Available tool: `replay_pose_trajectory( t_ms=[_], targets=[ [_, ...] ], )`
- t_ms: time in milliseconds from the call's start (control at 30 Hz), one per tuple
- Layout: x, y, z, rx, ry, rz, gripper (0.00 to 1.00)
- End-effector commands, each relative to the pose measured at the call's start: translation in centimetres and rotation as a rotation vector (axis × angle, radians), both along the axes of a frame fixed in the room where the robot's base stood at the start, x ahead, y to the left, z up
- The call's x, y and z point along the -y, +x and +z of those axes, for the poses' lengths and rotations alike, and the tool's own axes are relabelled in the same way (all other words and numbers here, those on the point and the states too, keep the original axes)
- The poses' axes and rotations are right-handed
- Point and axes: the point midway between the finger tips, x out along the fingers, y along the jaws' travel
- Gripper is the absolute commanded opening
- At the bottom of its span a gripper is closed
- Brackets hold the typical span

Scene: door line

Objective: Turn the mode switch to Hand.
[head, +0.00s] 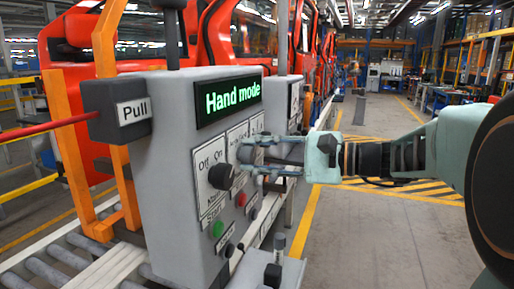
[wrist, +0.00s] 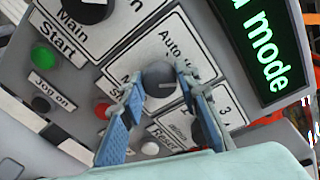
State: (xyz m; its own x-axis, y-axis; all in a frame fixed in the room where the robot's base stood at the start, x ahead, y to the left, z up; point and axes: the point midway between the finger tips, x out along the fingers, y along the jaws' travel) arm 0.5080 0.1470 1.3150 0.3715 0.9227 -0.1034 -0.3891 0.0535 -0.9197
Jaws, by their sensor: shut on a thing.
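The mode switch is a round grey knob (wrist: 159,74) on a white label plate with "Auto" readable in the wrist view; the rest of its lettering is covered. My gripper (head: 257,155) is at the panel face, its two fingers on either side of this knob and shut on it. The fingers hide most of the knob in the head view. A pale line shows on the knob, but I cannot tell which word it points at. The display (head: 232,97) on the grey control box (head: 175,150) reads "Hand mode" in green letters.
The black main switch (head: 221,176), marked Off and On, sits left of my gripper. Below are a green button (head: 217,228) and a red button (head: 241,199). Another black knob (wrist: 198,131) is close to my fingers. A "Pull" box (head: 117,111) juts out left. The aisle at right is open.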

Motion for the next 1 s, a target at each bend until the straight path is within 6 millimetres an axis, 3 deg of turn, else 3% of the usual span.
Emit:
replay_pose_trajectory(
  t_ms=[333, 867, 900, 1000],
  targets=[
    [0.02, 0.06, 0.07, -0.132, 0.048, -0.001, 0.05],
    [0.01, 0.04, -0.02, -0.154, 0.057, 0.000, 0.05],
    [0.01, 0.05, -0.02, -0.154, 0.057, 0.000, 0.32],
    [0.01, 0.05, -0.02, -0.154, 0.057, 0.000, 0.43]
  ],
)
